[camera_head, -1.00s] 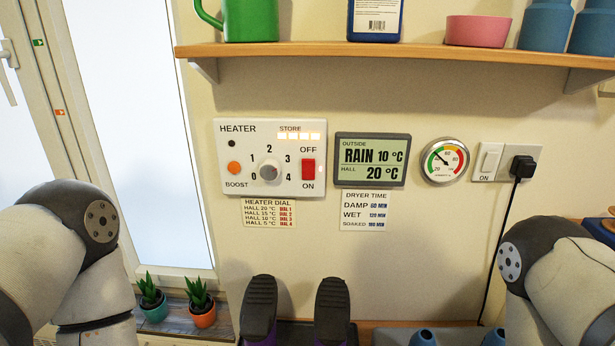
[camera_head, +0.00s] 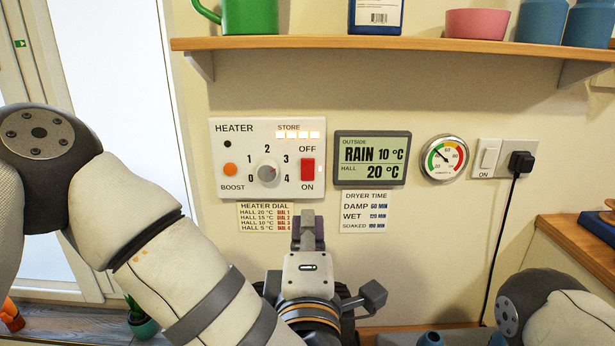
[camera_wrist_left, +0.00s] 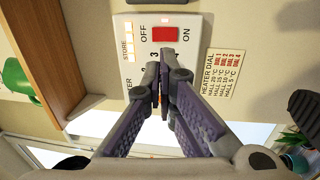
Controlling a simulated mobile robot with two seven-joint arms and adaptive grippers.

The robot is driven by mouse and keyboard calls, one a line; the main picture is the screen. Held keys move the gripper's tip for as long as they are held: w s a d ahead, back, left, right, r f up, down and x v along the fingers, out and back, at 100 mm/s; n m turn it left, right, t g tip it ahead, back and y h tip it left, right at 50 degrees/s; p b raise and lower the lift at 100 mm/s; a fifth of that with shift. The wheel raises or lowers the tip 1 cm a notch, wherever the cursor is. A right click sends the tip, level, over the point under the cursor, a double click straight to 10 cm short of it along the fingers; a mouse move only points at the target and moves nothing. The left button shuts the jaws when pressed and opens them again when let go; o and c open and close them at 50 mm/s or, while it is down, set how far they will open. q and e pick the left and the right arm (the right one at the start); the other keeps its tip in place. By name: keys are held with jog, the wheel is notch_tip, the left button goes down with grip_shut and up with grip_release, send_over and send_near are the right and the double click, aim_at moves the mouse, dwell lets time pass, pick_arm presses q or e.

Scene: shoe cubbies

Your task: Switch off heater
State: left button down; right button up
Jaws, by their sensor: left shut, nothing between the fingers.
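The white heater panel (camera_head: 218,153) is on the wall, with a grey dial (camera_head: 268,172), an orange boost button (camera_head: 231,169) and a red switch (camera_head: 308,169) between the OFF label above and the ON label below. I cannot tell which way the switch is tipped. In the left wrist view the red switch (camera_wrist_left: 166,34) shows just beyond the fingertips, while the fingers hide the dial. My left gripper (camera_head: 308,222) is shut and empty, just below the panel under the switch; its fingertips also show in the left wrist view (camera_wrist_left: 163,75). My right gripper is out of view.
A wooden shelf (camera_head: 400,45) with a green can (camera_head: 250,15) and other vessels runs above the panel. A weather display (camera_head: 372,159), round gauge (camera_head: 444,158) and plugged socket (camera_head: 505,160) sit to its right. Paper notes (camera_head: 364,212) hang below.

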aim_at(307, 167)
pick_arm(q)
jog(key=w, duration=0.4)
jog(key=w+r, duration=0.1)
jog(key=w, duration=0.9)
jog(key=shift+r+b, duration=0.3)
jog(key=shift+b, duration=0.1)
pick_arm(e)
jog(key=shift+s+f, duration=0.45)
